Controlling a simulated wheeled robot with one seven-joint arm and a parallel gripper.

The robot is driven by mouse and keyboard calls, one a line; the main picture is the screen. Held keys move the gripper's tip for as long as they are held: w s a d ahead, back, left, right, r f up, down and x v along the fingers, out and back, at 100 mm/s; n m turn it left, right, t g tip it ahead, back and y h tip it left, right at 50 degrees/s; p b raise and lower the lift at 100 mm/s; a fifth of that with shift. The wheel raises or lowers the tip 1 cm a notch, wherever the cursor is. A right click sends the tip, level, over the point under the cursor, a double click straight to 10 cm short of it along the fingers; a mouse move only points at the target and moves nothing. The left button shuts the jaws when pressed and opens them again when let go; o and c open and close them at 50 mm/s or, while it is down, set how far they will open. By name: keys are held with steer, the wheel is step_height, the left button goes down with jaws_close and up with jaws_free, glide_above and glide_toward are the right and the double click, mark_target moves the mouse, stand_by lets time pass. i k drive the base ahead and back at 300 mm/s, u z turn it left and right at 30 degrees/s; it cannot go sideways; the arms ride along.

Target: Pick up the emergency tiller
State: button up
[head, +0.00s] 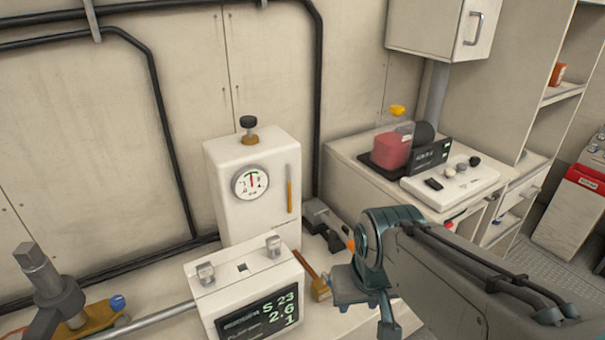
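I cannot tell for sure which thing is the emergency tiller. A grey metal bar (160,317) runs at lower left, between a square-headed metal post (40,268) and a white box. A short wooden-coloured handle with a brass block (320,290) at its end lies on the bench behind the box. A dark grey metal piece (322,218) with an orange tip lies farther back. My gripper (366,305) hangs at lower centre, right of the brass block, seemingly apart from all these. Its fingertips are unclear, and I see nothing held in it.
The white box (245,278) has a lit display and two clamps. A white cabinet (262,218) with a dial stands behind it. A counter (343,151) with a red-filled container is at right. Black pipes (318,100) run along the wall. Floor shows at far right.

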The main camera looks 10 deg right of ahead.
mark_target(316, 213)
steer(key=z, duration=0.05)
steer(key=k, duration=0.5)
steer(key=z, duration=1.85)
steer(key=i, duration=1.2)
steer(key=u, duration=2.15)
steer(key=i, duration=0.5)
steer(key=u, duration=0.1)
